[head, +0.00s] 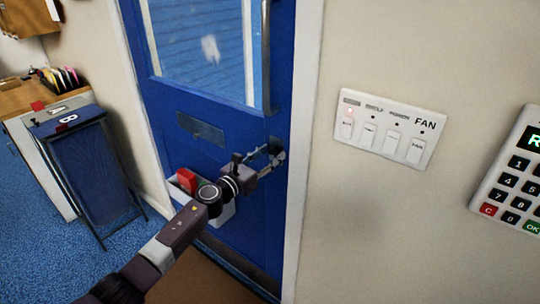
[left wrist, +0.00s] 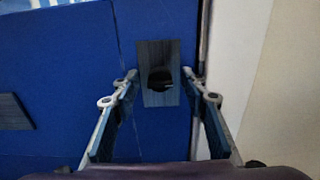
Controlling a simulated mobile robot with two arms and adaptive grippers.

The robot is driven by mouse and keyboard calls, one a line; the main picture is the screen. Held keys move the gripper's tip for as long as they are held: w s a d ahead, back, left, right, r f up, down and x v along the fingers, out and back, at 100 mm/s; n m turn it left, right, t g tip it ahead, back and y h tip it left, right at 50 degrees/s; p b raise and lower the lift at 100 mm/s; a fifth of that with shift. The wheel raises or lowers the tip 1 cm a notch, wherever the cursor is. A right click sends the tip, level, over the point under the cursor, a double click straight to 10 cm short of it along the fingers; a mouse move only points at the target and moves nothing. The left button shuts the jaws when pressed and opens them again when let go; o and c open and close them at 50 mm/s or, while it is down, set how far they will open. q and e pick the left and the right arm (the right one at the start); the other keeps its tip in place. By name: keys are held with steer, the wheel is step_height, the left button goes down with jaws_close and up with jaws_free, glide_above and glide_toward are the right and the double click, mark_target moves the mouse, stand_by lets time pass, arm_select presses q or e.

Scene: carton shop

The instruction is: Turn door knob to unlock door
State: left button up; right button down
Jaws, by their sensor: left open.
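The blue door (head: 222,150) with a glass upper pane stands in front of me and looks closed in its frame. The door knob (left wrist: 160,80) is a small dark knob on a grey plate (left wrist: 159,98) near the door's right edge. My left gripper (head: 274,152) reaches in from the lower left and is at the knob plate. In the left wrist view, my left gripper (left wrist: 160,88) is open, with one finger on each side of the plate and knob. I cannot tell whether the fingers touch the knob. My right gripper is not in view.
A long vertical handle (head: 266,55) runs above the knob. A white switch panel (head: 390,132) and a keypad (head: 513,170) are on the wall at right. A blue bin (head: 88,170) stands at left, and a red object (head: 186,180) is low by the door.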

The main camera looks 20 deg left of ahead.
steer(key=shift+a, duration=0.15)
arm_select(q)
steer(key=c, duration=0.5)
jaws_close()
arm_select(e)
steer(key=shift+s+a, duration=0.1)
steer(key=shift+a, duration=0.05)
